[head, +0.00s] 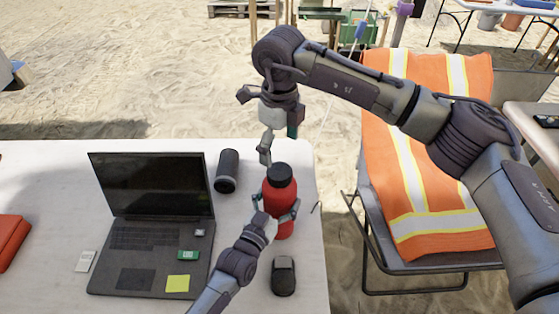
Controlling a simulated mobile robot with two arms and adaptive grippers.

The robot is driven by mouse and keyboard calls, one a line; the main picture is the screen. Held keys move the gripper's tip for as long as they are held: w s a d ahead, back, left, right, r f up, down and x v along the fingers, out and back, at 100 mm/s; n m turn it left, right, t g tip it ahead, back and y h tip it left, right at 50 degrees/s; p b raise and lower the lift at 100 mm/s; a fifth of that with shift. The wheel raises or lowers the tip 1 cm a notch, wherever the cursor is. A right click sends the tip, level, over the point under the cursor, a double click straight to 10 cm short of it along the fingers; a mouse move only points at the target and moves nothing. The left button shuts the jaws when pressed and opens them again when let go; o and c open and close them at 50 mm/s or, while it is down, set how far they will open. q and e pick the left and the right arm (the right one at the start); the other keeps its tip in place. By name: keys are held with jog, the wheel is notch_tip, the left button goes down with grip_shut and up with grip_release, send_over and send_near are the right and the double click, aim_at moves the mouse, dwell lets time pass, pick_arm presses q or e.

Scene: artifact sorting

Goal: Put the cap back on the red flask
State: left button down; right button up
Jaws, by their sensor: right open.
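The red flask (281,207) stands upright near the right edge of the white table. A black cap (279,173) shows on top of it; whether it is fully seated I cannot tell. My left gripper (275,214) comes from the lower side, with its fingers on both sides of the flask's body, closed on it. My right gripper (267,150) hangs open, pointing down just above and slightly left of the cap, apart from it. I see nothing held in it; its far finger is partly hidden.
Left of the flask are a black cylinder (227,170) and an open laptop (152,190). A black mouse (284,276) lies in front of the flask. A chair with an orange vest (430,150) stands to the right, beyond the table edge.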

jog(key=shift+r, duration=2.1)
pick_arm(q)
grip_release()
jog(key=v, duration=1.2)
pick_arm(e)
jog(key=shift+f, duration=0.1)
